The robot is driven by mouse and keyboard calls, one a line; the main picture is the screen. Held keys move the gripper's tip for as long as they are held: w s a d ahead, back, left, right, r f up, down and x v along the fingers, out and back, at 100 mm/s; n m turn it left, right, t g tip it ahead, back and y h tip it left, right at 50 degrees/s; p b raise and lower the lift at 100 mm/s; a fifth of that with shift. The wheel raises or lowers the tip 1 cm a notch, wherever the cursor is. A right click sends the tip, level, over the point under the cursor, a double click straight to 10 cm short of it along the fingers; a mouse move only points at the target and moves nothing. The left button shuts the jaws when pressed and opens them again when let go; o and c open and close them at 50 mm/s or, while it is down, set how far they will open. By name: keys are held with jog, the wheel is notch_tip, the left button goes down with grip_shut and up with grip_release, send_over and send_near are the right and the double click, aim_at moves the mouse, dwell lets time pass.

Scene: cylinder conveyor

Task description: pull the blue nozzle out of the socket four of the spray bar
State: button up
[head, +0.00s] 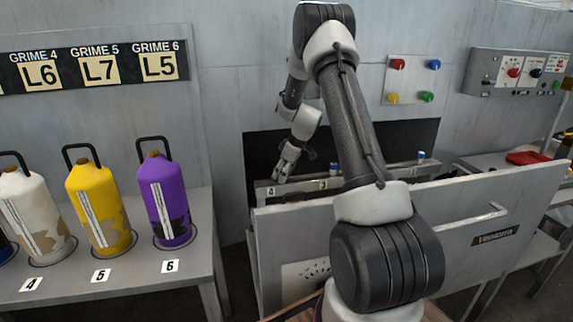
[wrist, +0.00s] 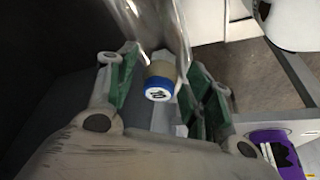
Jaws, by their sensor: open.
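The blue nozzle (wrist: 160,86) shows in the wrist view with a blue ring, a pale face with a dark mark and a tan collar. My gripper (wrist: 162,82) is open, with its green-padded fingers on either side of the nozzle and visible gaps between. In the head view my gripper (head: 286,164) is over the left end of the grey spray bar (head: 300,188), close to the socket label 4 (head: 271,190). The nozzle at that socket is hidden in the head view. A label 3 (head: 323,184) is farther right on the bar.
Another blue-topped nozzle (head: 421,156) stands farther right along the bar. A grey panel (head: 470,225) with a handle stands in front of the bar. White, yellow (head: 98,205) and purple (head: 165,200) cylinders stand on the left table. A control box (head: 517,73) hangs at right.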

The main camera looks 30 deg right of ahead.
jog(key=shift+w+a+f, duration=0.1)
jog(key=shift+f, duration=0.2)
grip_shut()
